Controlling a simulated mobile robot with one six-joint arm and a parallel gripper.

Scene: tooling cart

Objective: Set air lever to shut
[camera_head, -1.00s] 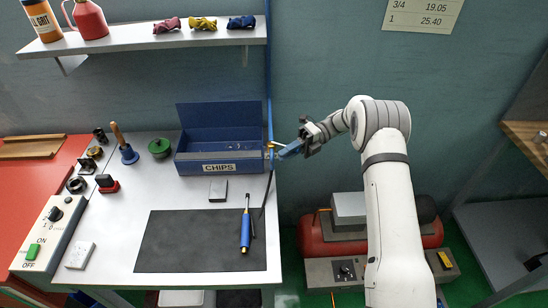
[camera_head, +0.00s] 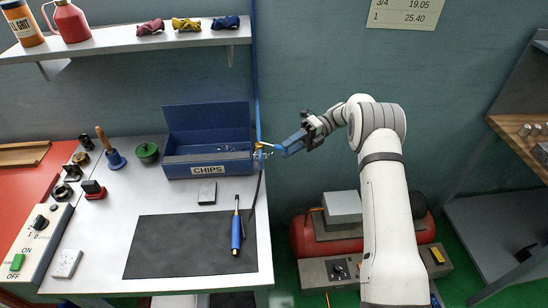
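The air valve (camera_head: 261,151), with brass-coloured parts, sits on the blue vertical air pipe (camera_head: 257,100) at the right edge of the white bench. A short pale lever part (camera_head: 267,145) reaches right from it. My gripper (camera_head: 289,146) comes in from the right, level with the valve. A blue piece spans from its dark body to the lever. I cannot tell whether this is a finger or the lever's sleeve. The fingertips are too small and overlapped to show whether they are closed on the lever.
The blue CHIPS bin (camera_head: 208,168) stands just left of the valve. A dark hose hangs below the valve. A blue-handled tool (camera_head: 236,232) lies on the black mat (camera_head: 170,250). A red compressor (camera_head: 303,236) stands on the floor below my arm. Open wall lies behind the arm.

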